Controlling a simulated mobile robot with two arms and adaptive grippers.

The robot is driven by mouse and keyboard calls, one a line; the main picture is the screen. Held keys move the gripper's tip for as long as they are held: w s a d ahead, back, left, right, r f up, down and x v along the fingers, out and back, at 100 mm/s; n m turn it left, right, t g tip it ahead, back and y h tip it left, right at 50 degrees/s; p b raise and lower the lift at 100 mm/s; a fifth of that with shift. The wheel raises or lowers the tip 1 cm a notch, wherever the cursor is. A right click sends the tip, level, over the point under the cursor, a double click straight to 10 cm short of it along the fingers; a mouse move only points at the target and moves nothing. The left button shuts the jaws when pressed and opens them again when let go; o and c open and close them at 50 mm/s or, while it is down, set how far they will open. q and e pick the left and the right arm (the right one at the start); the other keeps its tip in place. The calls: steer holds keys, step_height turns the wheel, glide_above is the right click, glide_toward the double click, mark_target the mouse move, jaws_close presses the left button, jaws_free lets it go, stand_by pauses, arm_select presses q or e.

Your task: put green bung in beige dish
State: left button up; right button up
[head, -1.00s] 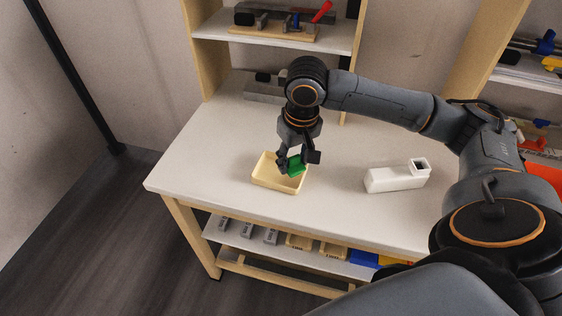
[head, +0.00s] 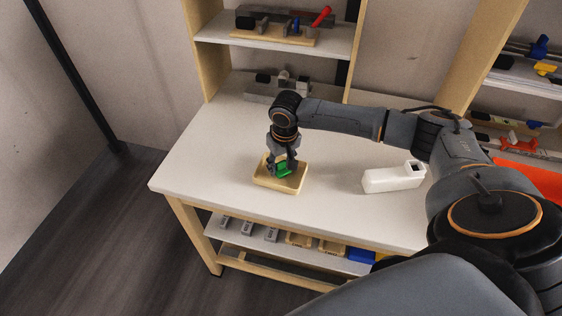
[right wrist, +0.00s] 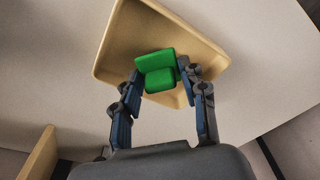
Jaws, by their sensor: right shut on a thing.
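The green bung (head: 282,169) is between the fingers of my right gripper (head: 283,171), which is shut on it. In the right wrist view the bung (right wrist: 157,70) sits between the two fingertips (right wrist: 158,80), over the inside of the beige dish (right wrist: 205,50). The beige dish (head: 291,187) stands on the table near its front edge. The bung is within the dish's outline, low down; I cannot tell whether it touches the floor of the dish. My left gripper is not in view.
A white block-shaped holder (head: 392,179) with a square opening stands to the right on the white table (head: 215,150). A grey fixture (head: 268,88) is at the back. A shelf above holds a wooden-based tool (head: 275,35). The table's left side is clear.

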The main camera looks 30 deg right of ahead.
mark_target(283, 173)
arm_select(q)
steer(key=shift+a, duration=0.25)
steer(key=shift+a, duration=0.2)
arm_select(e)
steer(key=o, duration=0.9)
steer(key=shift+f, duration=0.1)
steer(key=shift+o, duration=0.2)
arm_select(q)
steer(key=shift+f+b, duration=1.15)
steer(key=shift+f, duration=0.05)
arm_select(e)
step_height(283, 173, up, 12)
steer(key=s, duration=0.1)
steer(key=shift+s, duration=0.2)
steer(key=shift+a, duration=0.1)
